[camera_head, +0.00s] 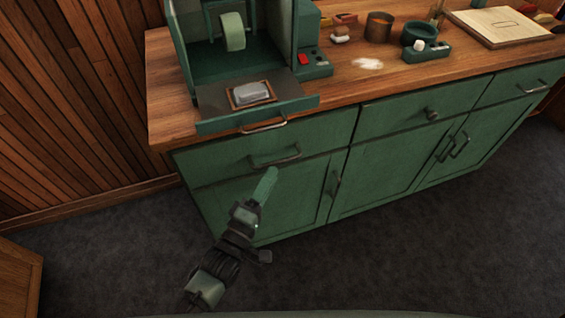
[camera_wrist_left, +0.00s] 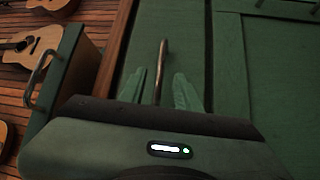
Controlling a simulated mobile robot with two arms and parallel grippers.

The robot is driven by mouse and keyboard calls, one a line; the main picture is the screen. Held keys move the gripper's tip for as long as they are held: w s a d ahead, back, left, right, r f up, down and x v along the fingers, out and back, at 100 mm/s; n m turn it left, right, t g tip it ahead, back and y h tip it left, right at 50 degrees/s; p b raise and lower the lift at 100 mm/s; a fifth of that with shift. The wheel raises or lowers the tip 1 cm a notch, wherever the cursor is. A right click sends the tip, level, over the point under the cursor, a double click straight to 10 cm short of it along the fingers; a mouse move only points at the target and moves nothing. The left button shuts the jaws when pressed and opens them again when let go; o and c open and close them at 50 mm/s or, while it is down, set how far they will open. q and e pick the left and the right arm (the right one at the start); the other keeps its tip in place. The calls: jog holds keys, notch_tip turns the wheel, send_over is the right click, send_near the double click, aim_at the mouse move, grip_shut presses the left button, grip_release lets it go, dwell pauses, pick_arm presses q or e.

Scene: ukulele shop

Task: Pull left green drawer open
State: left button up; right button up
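The left green drawer (camera_head: 225,158) is under the left end of the wooden countertop, its front flush with the cabinet. Its metal bar handle (camera_head: 275,159) runs along the front. My left gripper (camera_head: 267,182) is just in front of and below this handle, pointing at it. In the left wrist view, its two green fingers (camera_wrist_left: 160,90) are spread apart, and the handle (camera_wrist_left: 163,62) shows between them with gaps on both sides. I cannot tell how deep the handle sits between the fingertips. My right gripper is not in view.
A green machine with a pull-out tray and handle (camera_head: 264,125) overhangs the counter edge above the drawer. Cabinet doors (camera_head: 270,205) are below, and another green drawer (camera_head: 395,117) is to the right. A wood-panelled wall (camera_head: 70,100) is at left. Grey floor (camera_head: 400,255) is clear in front.

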aim_at(280, 160)
pick_arm(q)
jog(key=x, duration=0.6)
jog(key=shift+w+f, duration=0.1)
jog(key=shift+w, duration=0.05)
grip_shut()
dwell(1.3)
